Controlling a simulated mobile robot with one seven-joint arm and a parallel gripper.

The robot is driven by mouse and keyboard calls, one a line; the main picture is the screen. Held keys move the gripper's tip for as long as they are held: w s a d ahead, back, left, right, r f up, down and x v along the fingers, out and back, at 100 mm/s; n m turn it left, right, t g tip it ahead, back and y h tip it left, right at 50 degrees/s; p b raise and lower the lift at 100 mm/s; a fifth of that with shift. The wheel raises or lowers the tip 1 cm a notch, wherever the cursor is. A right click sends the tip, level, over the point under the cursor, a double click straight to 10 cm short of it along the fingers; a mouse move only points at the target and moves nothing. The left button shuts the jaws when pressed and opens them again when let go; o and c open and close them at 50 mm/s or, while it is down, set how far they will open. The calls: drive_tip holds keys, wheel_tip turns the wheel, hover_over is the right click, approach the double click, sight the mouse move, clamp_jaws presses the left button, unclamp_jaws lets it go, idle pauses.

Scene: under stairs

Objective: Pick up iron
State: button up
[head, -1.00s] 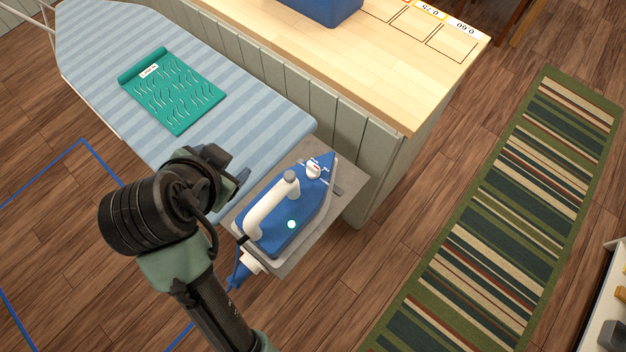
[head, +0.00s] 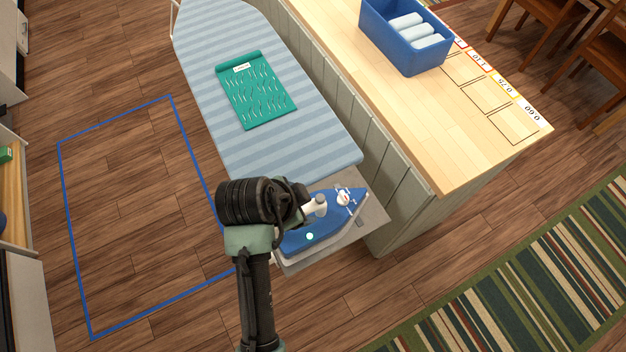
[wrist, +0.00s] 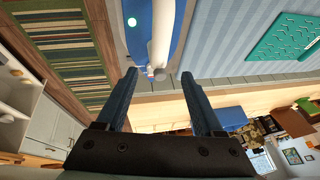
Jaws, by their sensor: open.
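The iron (head: 328,224) has a blue body and a white handle. It rests on the grey plate (head: 375,213) at the near end of the ironing board, its tip pointing up and right. My arm hides part of its handle and rear in the head view. In the wrist view the iron (wrist: 138,38) is at the top, just beyond the fingertips. My gripper (wrist: 158,74) is open, its two fingers apart with nothing between them. The fingers are hidden behind my wrist in the head view.
The striped ironing board (head: 300,150) holds a teal folded cloth (head: 257,95). A wooden counter (head: 420,115) with a blue bin (head: 385,42) of white rolls stands close on the right. Blue tape (head: 65,200) outlines clear floor at left. A striped rug (head: 530,270) lies lower right.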

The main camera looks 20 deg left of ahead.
sight(310, 206)
drive_tip(key=shift+p+x, duration=0.95)
drive_tip(key=shift+x, duration=1.95)
drive_tip(key=shift+s, duration=0.1)
clamp_jaws()
drive_tip(key=shift+a+r, duration=0.1)
drive_tip(key=shift+r, duration=0.1)
